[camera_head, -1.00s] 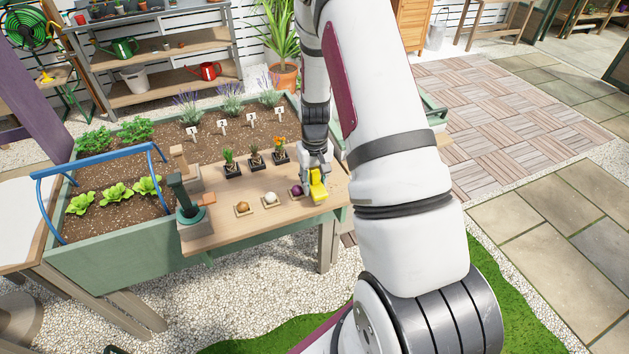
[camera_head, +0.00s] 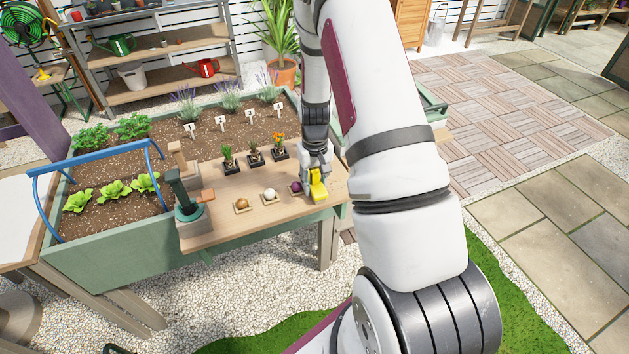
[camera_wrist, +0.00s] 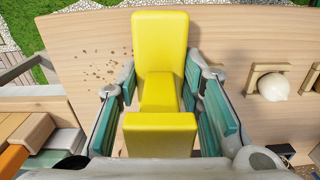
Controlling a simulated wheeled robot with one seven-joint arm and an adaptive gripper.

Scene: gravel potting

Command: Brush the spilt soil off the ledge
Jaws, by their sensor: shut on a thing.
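My gripper (camera_head: 315,170) is shut on a yellow tool (camera_wrist: 160,45), probably the brush, near the right end of the wooden ledge (camera_head: 225,225). The yellow tool also shows in the head view (camera_head: 318,186). In the wrist view my gripper (camera_wrist: 160,105) has its green-padded fingers on either side of it. Spilt soil (camera_wrist: 100,68) lies as scattered dark crumbs on the ledge, left of the yellow tool in the wrist view and apart from it. The tool's underside is hidden, so I cannot tell whether it touches the wood.
A purple bulb (camera_head: 296,187) sits close beside the yellow tool. A white bulb (camera_head: 270,195) and a brown bulb (camera_head: 241,204) stand further left on small trays. Several potted seedlings (camera_head: 254,158) line the ledge's back. A green hand tool (camera_head: 187,207) stands at its left end.

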